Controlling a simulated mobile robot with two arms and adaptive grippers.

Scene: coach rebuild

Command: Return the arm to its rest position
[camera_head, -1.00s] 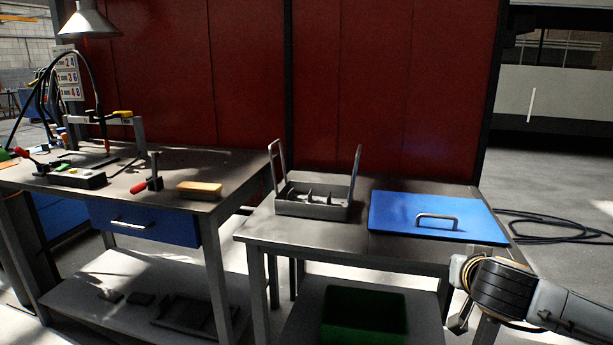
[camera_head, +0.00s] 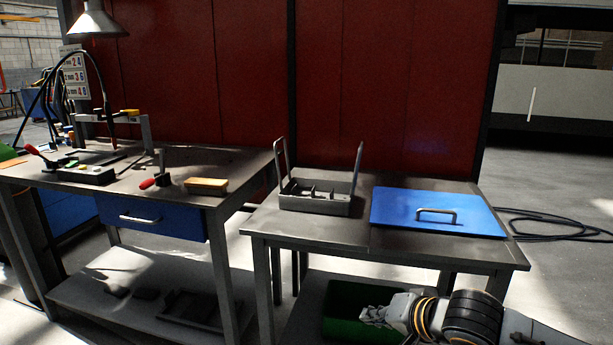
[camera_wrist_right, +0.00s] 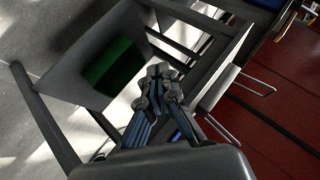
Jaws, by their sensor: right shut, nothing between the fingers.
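My right gripper (camera_head: 374,318) is low at the bottom of the head view, in front of the small table (camera_head: 405,254) and below its top. It overlaps the green bin (camera_head: 345,300) in the picture. In the right wrist view my right gripper (camera_wrist_right: 160,80) is shut with nothing between its fingers. The right arm comes in from the bottom right. My left gripper is not in view.
A blue lid with a handle (camera_head: 390,207) and a grey tray with upright handles (camera_head: 315,203) lie on the small table. A workbench (camera_head: 230,165) with tools stands left. Open floor (camera_head: 570,270) lies right. The green bin also shows in the wrist view (camera_wrist_right: 112,65).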

